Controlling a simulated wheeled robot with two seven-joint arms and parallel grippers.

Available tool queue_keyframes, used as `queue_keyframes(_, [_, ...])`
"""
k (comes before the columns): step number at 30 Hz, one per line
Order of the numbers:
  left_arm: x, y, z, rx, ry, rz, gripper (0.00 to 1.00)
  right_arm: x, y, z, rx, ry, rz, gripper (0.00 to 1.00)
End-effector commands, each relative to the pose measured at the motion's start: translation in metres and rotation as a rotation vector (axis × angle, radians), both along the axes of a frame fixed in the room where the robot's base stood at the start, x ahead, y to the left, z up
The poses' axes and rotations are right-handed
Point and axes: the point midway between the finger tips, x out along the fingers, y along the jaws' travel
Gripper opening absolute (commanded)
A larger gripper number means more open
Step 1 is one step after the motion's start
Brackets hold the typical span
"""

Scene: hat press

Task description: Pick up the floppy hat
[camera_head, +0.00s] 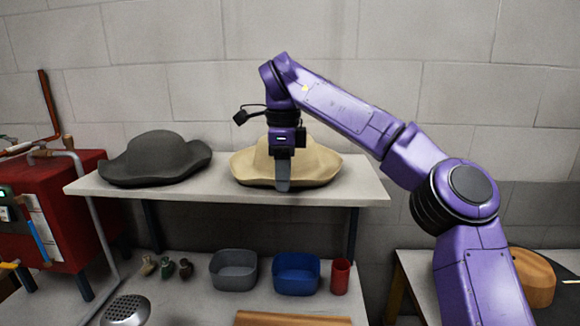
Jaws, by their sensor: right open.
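Two hats with wavy brims sit on the white shelf (215,192): a dark grey hat (153,155) at the left and a beige hat (318,166) at the right. My right arm reaches in from the right. Its gripper (283,184) points down at the front brim of the beige hat and covers part of its crown and brim. The gripper is open; its fingers overlap in this view, and whether they touch the brim I cannot tell. My left gripper is not in view.
Below the shelf are a grey bin (233,270), a blue bin (296,273), a red cup (340,276) and small bottles (167,267). A red machine (75,215) stands at the left. A wooden block (533,277) is at the lower right. The wall is close behind the shelf.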

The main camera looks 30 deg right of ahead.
Motion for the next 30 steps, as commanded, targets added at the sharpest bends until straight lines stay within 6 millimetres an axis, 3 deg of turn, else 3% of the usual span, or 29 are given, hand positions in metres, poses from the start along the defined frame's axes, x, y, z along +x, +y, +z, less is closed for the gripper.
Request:
queue_keyframes(2, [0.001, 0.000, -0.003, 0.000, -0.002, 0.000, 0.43, 0.004, 0.000, -0.012, -0.002, 0.006, -0.001, 0.42])
queue_keyframes(8, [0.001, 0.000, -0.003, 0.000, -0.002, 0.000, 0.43, 0.007, 0.001, -0.017, -0.006, 0.013, 0.002, 0.42])
queue_keyframes(9, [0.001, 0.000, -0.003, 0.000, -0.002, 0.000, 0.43, 0.007, 0.001, -0.018, -0.006, 0.013, 0.002, 0.37])
queue_keyframes(12, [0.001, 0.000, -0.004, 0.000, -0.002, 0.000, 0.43, 0.006, 0.001, -0.018, -0.005, 0.016, 0.002, 0.05])
queue_keyframes(13, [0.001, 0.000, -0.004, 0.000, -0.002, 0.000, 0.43, 0.006, 0.001, -0.019, -0.004, 0.016, 0.002, 0.00])
queue_keyframes(25, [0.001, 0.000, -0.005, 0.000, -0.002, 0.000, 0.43, 0.004, 0.002, -0.020, -0.001, 0.023, 0.000, 0.00])
queue_keyframes(30, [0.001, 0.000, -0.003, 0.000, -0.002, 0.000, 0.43, 0.005, 0.003, -0.009, -0.004, 0.021, 0.001, 0.00])
